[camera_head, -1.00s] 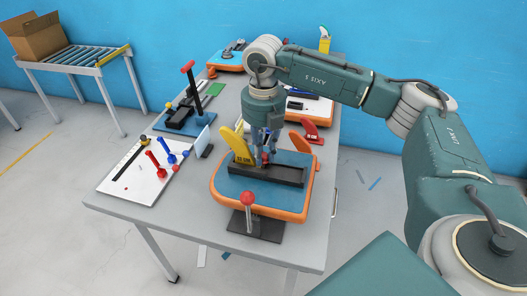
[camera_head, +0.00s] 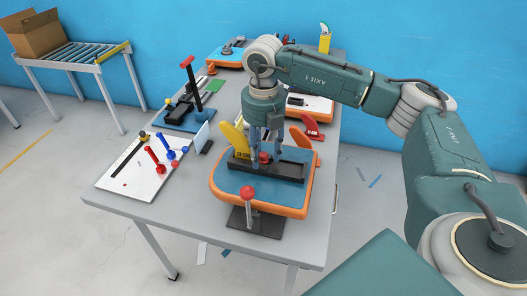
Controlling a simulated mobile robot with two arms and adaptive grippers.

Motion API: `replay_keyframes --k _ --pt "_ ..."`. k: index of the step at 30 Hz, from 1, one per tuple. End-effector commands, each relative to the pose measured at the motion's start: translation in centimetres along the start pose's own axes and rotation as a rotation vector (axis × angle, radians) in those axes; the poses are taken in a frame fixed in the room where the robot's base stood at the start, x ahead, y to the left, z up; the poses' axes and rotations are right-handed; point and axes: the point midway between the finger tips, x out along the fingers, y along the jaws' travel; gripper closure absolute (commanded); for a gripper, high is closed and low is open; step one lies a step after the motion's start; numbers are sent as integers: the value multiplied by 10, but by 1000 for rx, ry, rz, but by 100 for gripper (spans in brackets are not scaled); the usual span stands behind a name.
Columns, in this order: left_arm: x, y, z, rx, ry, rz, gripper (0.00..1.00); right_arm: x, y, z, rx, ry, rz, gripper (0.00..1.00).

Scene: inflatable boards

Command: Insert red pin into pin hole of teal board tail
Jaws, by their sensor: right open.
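The teal board tail (camera_head: 240,186) with its orange rim lies on the near part of the table. A black bar (camera_head: 285,172) runs across its top, with a yellow fin (camera_head: 232,136) and an orange fin (camera_head: 299,138) behind it. The red pin (camera_head: 264,157) is at the bar; only its red top shows, and how deep it sits is hidden. My right gripper (camera_head: 266,154) points down with its fingers open, one on each side of the red top. My left gripper is out of view.
A red-knobbed lever (camera_head: 248,193) stands at the board's front edge. A white panel (camera_head: 139,186) with red and blue tools lies at the left. A tall red-handled press (camera_head: 189,82) and other boards stand farther back.

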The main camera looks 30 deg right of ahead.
Motion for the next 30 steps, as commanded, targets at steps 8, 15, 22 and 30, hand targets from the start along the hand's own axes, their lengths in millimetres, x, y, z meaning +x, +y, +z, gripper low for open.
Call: replay_keyframes --k 8,15,22,30 --pt "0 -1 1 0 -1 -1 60 -22 1 1 0 -3 3 58" --pt "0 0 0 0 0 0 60 -74 1 1 1 -3 4 58" --pt "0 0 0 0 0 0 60 -110 1 0 0 -1 2 58" --pt "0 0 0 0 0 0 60 -120 0 0 0 1 -1 58"
